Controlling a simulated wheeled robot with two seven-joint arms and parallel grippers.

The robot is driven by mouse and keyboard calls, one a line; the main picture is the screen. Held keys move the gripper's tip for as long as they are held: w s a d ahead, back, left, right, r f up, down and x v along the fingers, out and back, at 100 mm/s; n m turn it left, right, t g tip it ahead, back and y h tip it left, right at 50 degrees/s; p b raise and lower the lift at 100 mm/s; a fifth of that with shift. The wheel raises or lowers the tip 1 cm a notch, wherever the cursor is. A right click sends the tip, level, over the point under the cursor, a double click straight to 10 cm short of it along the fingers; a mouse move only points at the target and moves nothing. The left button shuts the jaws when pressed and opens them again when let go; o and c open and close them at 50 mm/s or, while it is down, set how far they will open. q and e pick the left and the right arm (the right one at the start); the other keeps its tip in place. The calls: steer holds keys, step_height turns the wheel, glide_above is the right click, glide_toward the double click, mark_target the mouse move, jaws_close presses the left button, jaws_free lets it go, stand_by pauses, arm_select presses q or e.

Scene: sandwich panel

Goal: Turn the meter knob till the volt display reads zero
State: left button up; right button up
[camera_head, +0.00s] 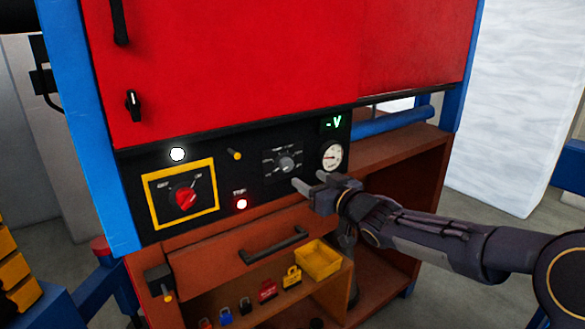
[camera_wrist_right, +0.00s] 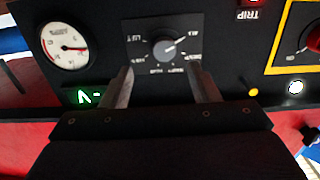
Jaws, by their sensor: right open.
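The meter knob (camera_head: 286,165) is a small grey dial on a dark square plate in the black panel. In the right wrist view the knob (camera_wrist_right: 166,48) sits just beyond the fingertips, roughly midway between them, its pointer toward the upper right of that picture. The volt display (camera_head: 333,123) glows green and reads "-V"; it also shows upside down in the right wrist view (camera_wrist_right: 90,96). My right gripper (camera_head: 308,185) is open and empty, just in front of the panel, low and right of the knob. My left gripper is not in view.
A round gauge (camera_head: 332,156) is right of the knob. A red rotary switch (camera_head: 185,197) in a yellow frame and a lit trip lamp (camera_head: 242,203) are to the left. Below are a drawer handle (camera_head: 274,245), a yellow bin (camera_head: 318,260) and several padlocks.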

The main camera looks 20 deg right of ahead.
mark_target(289, 166)
steer(key=p+x, duration=0.1)
steer(key=x, duration=0.7)
steer(key=shift+s+a+r, duration=0.1)
steer(key=shift+a+r, duration=0.1)
steer(key=c, duration=1)
